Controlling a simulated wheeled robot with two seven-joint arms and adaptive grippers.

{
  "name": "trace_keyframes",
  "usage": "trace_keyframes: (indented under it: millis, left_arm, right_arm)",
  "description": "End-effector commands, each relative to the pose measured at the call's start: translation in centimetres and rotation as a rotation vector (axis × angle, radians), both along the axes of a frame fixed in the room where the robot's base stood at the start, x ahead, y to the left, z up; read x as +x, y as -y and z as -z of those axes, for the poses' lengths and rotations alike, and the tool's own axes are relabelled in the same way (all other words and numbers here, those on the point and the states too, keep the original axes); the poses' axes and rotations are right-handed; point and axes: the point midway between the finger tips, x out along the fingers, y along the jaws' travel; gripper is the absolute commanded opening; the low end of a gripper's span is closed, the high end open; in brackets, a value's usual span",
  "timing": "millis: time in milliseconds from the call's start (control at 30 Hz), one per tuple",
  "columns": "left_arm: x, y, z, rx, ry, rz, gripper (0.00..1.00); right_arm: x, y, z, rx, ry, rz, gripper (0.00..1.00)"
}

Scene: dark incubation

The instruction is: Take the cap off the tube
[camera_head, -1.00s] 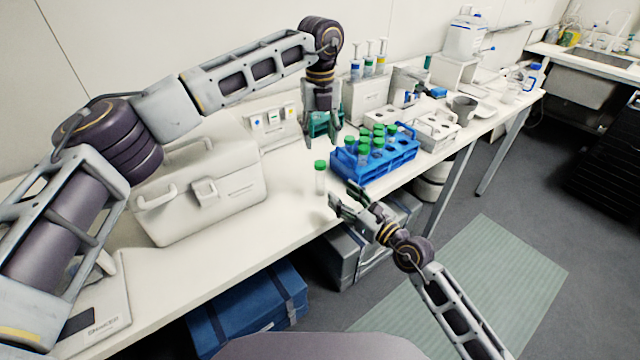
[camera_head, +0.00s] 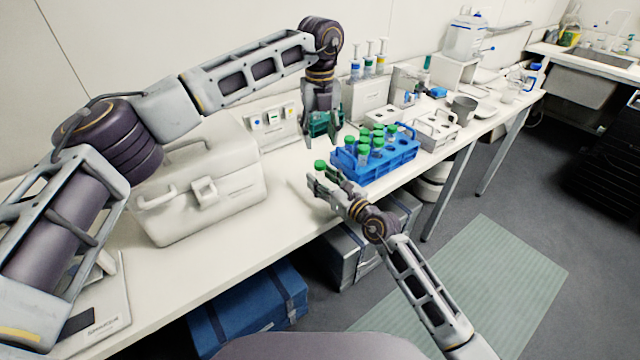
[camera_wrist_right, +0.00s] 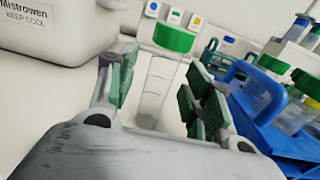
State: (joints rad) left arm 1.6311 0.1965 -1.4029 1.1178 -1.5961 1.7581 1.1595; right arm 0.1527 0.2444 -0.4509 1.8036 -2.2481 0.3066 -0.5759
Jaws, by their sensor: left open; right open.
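The tube (camera_wrist_right: 155,88) is clear with a green cap (camera_wrist_right: 174,39) and stands upright on the table, apart from the rack. My right gripper (camera_wrist_right: 155,90) is open, with its fingers on either side of the tube's body below the cap. In the head view the same cap (camera_head: 320,163) shows just above my right gripper (camera_head: 321,183), which hides most of the tube. My left gripper (camera_head: 321,138) is open, pointing down above the table, behind and higher than the tube.
A blue rack (camera_head: 375,173) holding several green-capped tubes stands close to the right of my right gripper. A white cooler box (camera_head: 205,190) stands to the left. A white stand with coloured labels (camera_head: 272,122) is behind. Bare table lies between cooler and rack.

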Motion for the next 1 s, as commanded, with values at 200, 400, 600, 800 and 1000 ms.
trace_keyframes:
  millis: [200, 400, 600, 800, 1000]
  left_arm:
    - [0.0, 0.0, 0.0, 0.0, 0.0, 0.0, 0.47]
    - [0.0, 0.0, 0.0, 0.0, 0.0, 0.0, 0.47]
    - [0.0, 0.0, 0.0, 0.0, 0.0, 0.0, 0.47]
    - [0.0, 0.0, 0.0, 0.0, 0.0, 0.0, 0.47]
    - [0.0, 0.0, 0.0, 0.0, 0.0, 0.0, 0.47]
  right_arm:
    - [0.78, -0.7, -0.02, 0.0, 0.0, -0.001, 0.5]
    - [0.91, -0.79, 0.0, 0.0, 0.0, -0.001, 0.5]
    - [0.9, -0.77, -0.02, 0.0, 0.0, 0.0, 0.44]
    - [0.9, -0.77, -0.02, 0.0, 0.0, 0.0, 0.18]
    - [0.89, -0.75, -0.02, 0.0, 0.0, 0.0, 0.0]
